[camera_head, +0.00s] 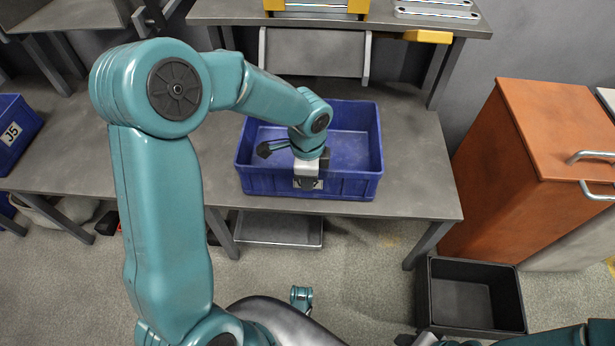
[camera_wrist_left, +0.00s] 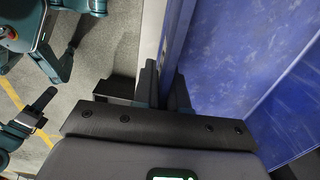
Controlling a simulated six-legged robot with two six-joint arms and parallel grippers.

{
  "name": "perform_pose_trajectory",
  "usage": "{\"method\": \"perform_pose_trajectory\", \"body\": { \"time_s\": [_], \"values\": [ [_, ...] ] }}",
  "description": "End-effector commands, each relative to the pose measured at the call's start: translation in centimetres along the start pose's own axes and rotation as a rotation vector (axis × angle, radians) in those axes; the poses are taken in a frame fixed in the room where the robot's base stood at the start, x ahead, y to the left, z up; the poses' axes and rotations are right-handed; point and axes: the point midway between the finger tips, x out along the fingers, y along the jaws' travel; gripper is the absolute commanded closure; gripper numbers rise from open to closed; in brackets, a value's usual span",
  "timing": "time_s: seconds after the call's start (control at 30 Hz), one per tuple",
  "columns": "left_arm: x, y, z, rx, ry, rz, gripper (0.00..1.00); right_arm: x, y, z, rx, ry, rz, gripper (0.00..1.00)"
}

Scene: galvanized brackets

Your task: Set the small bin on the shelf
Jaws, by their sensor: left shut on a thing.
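A blue open bin (camera_head: 352,186) stands on the grey workbench (camera_head: 420,160) in the head view, close to its front edge. It looks empty, and a pale label on its front is partly hidden. My left gripper (camera_head: 307,182) reaches down over the bin's front wall and is shut on that wall. The left wrist view shows the gripper's fingers (camera_wrist_left: 165,88) on either side of the blue bin wall (camera_wrist_left: 235,60). A grey upper shelf (camera_head: 225,12) runs above the bench at the back.
Yellow and silver items lie on the upper shelf. Another blue bin (camera_head: 12,135) marked J5 is at the far left. An orange cabinet (camera_head: 530,160) stands right of the bench, with a black open bin (camera_head: 432,290) on the floor before it. Bench on both sides of the held bin is clear.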

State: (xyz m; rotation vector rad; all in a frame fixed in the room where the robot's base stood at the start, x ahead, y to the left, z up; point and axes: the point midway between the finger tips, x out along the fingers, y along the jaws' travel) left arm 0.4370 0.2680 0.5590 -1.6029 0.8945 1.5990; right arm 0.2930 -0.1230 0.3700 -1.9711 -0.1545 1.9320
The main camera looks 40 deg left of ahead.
Motion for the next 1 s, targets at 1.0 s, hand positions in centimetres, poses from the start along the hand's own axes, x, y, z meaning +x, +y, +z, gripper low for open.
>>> {"method": "perform_pose_trajectory", "body": {
  "time_s": [1.0],
  "values": [
    [-10.2, 0.0, 0.0, 0.001, 0.001, -0.003, 0.63, -3.6, -1.6, 0.4, -0.01, -0.009, -0.001, 0.57]
  ]
}}
